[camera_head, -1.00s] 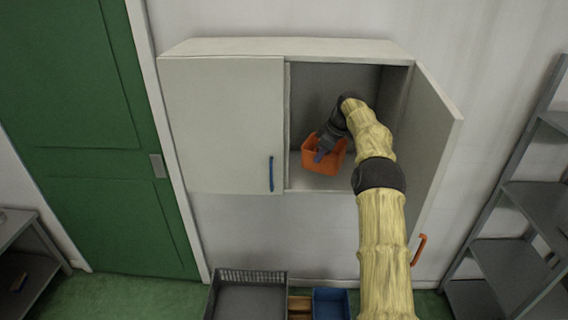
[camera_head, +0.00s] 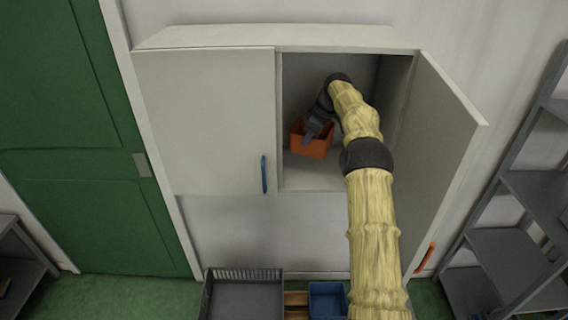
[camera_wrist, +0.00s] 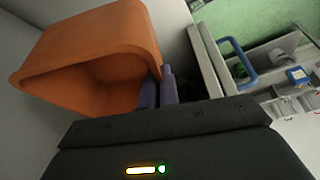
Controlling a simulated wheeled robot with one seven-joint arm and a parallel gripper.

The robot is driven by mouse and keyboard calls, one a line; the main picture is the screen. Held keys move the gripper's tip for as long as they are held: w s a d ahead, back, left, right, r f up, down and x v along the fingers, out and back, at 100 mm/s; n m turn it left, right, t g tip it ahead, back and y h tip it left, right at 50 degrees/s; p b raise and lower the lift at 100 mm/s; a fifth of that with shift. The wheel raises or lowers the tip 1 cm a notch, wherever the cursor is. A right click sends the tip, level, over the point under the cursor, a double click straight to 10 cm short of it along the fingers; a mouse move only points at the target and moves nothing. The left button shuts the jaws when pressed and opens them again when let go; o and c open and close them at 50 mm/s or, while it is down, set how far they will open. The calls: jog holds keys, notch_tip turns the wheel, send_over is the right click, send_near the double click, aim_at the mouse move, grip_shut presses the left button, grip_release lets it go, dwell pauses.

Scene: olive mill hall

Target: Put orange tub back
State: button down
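The orange tub (camera_head: 309,147) is inside the open right-hand half of the wall cabinet (camera_head: 308,38), near the divider on the left. Its bottom looks close to the cabinet floor, but I cannot tell if it touches. My gripper (camera_head: 312,131) reaches in from the right and points down at the tub's rim. In the wrist view the tub (camera_wrist: 95,55) shows its open mouth, and my gripper's two purple fingers (camera_wrist: 160,88) are close together with its rim pinched between them. The right door (camera_head: 445,140), with an orange handle (camera_head: 424,257), stands open.
The left door (camera_head: 205,120), with a blue handle (camera_head: 264,174), is shut. Below stand a grey crate (camera_head: 243,292) and a blue bin (camera_head: 327,300). A grey shelf rack (camera_head: 510,250) is at right. The cabinet floor right of the tub looks clear.

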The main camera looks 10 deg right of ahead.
aim_at(307, 154)
jog(key=shift+d+f+p, duration=0.1)
jog(key=shift+f+p, duration=0.75)
jog(key=shift+f, duration=2.25)
notch_tip(307, 154, down, 3)
jog(key=shift+r+p, duration=0.1)
jog(key=shift+p, duration=0.95)
jog(key=shift+w+f, duration=0.1)
jog(key=shift+f, duration=0.4)
jog(key=shift+f, duration=0.1)
jog(key=c, duration=1.6)
grip_release()
jog(key=shift+c, duration=0.2)
